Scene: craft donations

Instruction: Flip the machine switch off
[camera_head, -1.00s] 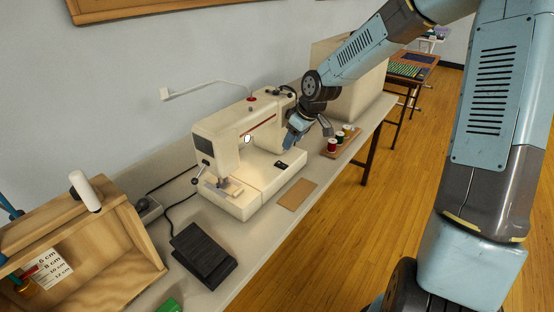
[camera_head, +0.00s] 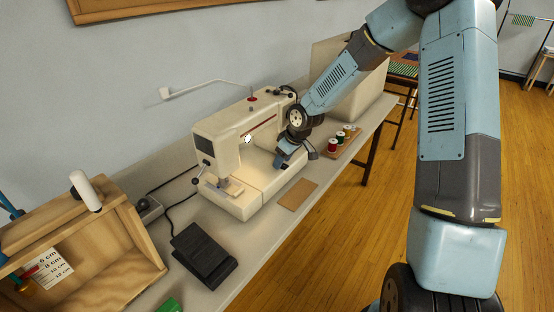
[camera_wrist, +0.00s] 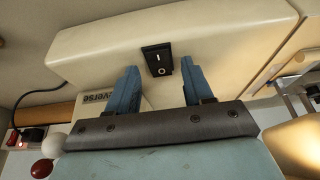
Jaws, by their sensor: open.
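The cream sewing machine (camera_head: 238,150) stands on the table. Its black rocker switch (camera_wrist: 157,59), marked I and O, is set in the cream base in the wrist view. Which side of the rocker is pressed is too small to tell. My gripper (camera_head: 279,163) is low over the right part of the machine base and hides the switch in the head view. In the wrist view my gripper (camera_wrist: 160,68) is open and empty, its two blue fingers on either side of the switch. Whether they touch the base I cannot tell.
Thread spools (camera_head: 339,140) stand on a wooden rack right of the machine. A brown card (camera_head: 298,194) lies in front. A black foot pedal (camera_head: 204,255) and an open wooden box (camera_head: 110,250) are at left. A large cream box (camera_head: 350,95) stands behind my arm.

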